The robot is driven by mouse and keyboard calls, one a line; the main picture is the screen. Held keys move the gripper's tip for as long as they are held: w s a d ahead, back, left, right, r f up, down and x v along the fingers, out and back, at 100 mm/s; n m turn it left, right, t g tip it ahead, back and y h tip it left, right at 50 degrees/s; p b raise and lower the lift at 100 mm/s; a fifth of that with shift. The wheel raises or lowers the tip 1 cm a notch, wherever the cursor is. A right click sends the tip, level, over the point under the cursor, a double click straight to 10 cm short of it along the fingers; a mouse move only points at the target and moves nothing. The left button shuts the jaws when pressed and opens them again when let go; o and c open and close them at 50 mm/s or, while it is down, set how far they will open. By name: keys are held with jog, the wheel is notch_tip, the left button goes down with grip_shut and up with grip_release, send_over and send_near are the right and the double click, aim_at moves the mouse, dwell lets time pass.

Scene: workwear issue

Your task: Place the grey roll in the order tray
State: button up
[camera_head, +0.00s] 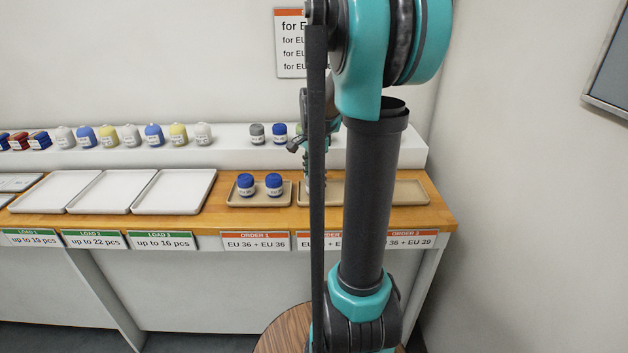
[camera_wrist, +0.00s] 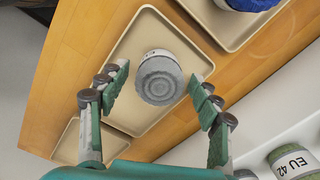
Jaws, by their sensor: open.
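The grey roll (camera_wrist: 160,78) stands in the beige order tray (camera_wrist: 127,42) in the wrist view, its round top toward the camera. My gripper (camera_wrist: 158,86) is open, with one finger on each side of the roll and a visible gap on both sides. In the head view my gripper is mostly hidden behind my own arm, over the middle order tray (camera_head: 303,199). The roll itself is hidden there. Another grey roll (camera_head: 257,131) stands on the raised shelf.
The left order tray (camera_head: 236,203) holds two blue rolls (camera_head: 246,182). The right order tray (camera_head: 417,196) shows no roll in its visible part. Three white load trays (camera_head: 172,192) look empty. The raised shelf (camera_head: 230,152) behind carries several rolls.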

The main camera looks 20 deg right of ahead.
aim_at(314, 177)
notch_tip(314, 177, up, 12)
dwell(0.5)
jog(key=shift+s, duration=0.1)
